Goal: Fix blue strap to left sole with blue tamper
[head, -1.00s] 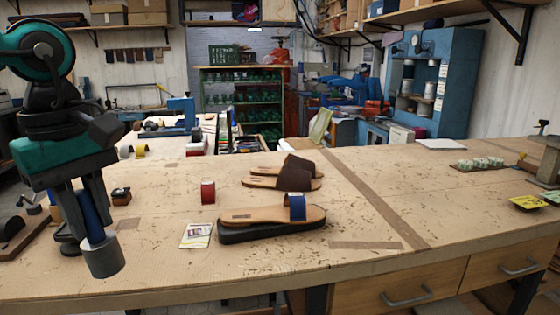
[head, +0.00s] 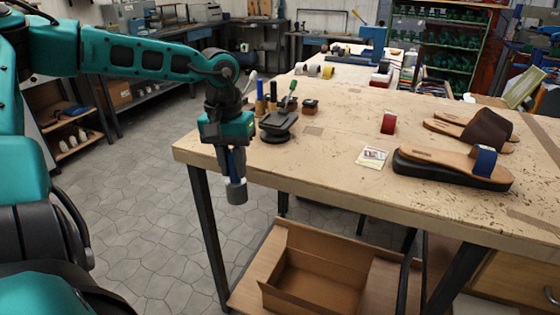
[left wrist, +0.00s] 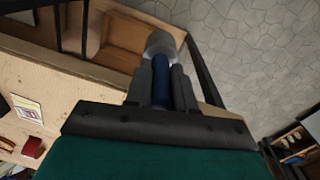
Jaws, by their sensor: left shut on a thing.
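My left gripper (head: 233,160) is shut on the blue handle of the blue tamper, whose grey cylindrical head (head: 236,191) hangs downward. It is in front of the table's left end, over the floor side. In the left wrist view the tamper's blue handle (left wrist: 162,82) sits between the fingers, with the grey head beyond. On the table, a sole (head: 450,170) with a tan top and thick black base lies flat. The blue strap (head: 485,161) stands as a band across its right part; whether it is fixed cannot be told. My right gripper is not in view.
The table (head: 330,160) also bears a red strap roll (head: 388,123), a card (head: 372,157), brown-strapped sandals (head: 480,131), and a dark stand (head: 278,124) with upright tools behind it. An open cardboard box (head: 320,270) is on the low shelf below. Floor is clear at left.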

